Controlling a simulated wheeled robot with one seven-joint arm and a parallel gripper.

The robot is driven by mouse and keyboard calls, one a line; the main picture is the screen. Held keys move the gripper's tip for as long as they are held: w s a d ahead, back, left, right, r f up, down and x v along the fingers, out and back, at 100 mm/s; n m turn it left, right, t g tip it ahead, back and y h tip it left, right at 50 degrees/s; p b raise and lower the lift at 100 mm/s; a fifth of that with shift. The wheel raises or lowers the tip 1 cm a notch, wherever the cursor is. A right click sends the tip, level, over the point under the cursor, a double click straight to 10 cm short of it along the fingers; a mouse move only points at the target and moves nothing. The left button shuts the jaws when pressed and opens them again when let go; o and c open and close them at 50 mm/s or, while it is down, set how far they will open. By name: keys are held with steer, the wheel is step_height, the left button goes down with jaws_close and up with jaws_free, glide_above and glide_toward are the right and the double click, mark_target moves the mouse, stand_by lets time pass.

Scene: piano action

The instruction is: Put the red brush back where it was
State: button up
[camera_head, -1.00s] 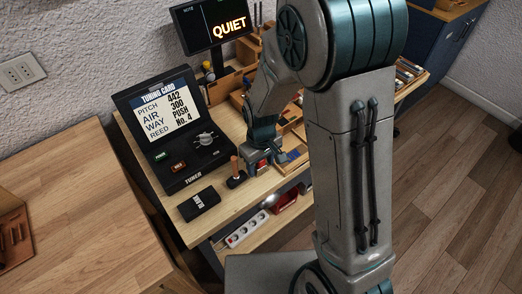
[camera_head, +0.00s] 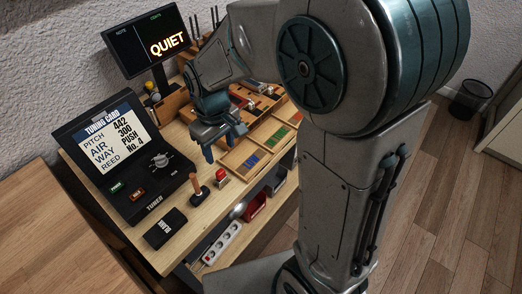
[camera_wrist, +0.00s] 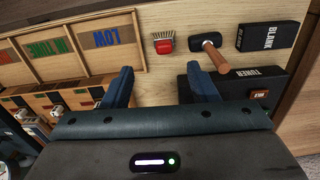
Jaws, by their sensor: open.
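The red brush (camera_head: 221,176), a small red block with a pale edge, sits on the wooden bench top, between the sectioned wooden tray (camera_head: 233,161) and a wooden-handled tool. In the wrist view the red brush (camera_wrist: 163,43) lies beyond my fingertips, roughly centred between them, with pale bristles along its upper side. My gripper (camera_head: 222,143) is open and empty, above the bench and behind the brush in the head view. Both blue fingers of my gripper (camera_wrist: 163,76) show apart in the wrist view, not touching the brush.
The wooden-handled tool (camera_head: 197,187) stands upright close to the brush. A black box (camera_head: 165,228) and the tuner (camera_head: 125,165) are to the left. The sign screen (camera_head: 150,40) stands behind. The tray's compartments carry coloured labels, one reading LOW (camera_wrist: 113,38).

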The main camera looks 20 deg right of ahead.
steer(key=s+d+r+m+t, duration=0.2)
steer(key=s+d+r+m, duration=0.4)
steer(key=s+d, duration=0.5)
steer(key=shift+s+r+t, duration=0.4)
steer(key=shift+s, duration=0.2)
